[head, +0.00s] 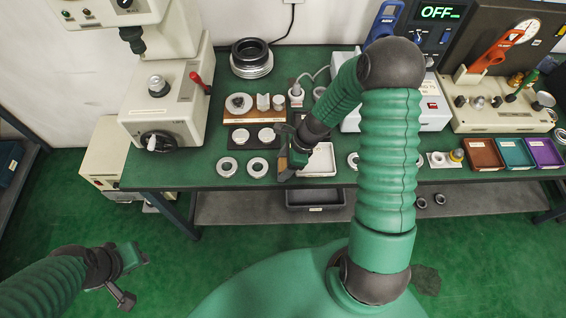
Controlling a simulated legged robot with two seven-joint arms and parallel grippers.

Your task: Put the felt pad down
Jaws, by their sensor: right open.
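My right gripper (290,158) is over the front part of the green bench, just left of a white tray (319,161). Its jaws are open. A small tan-brown piece (298,161) shows right at the jaws; I cannot tell whether it is the felt pad, or whether it touches the bench. The gripper and forearm hide part of this spot. My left gripper (126,279) is low at the left, over the green floor and away from the bench; its fingers are apart and empty.
Two metal rings (228,167) lie left of the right gripper. Behind are a dark mat (241,148) with pale discs and a wooden rack (228,115). A press (158,100) stands left. Coloured trays (483,154) sit right. A dark bin (316,198) is below the bench.

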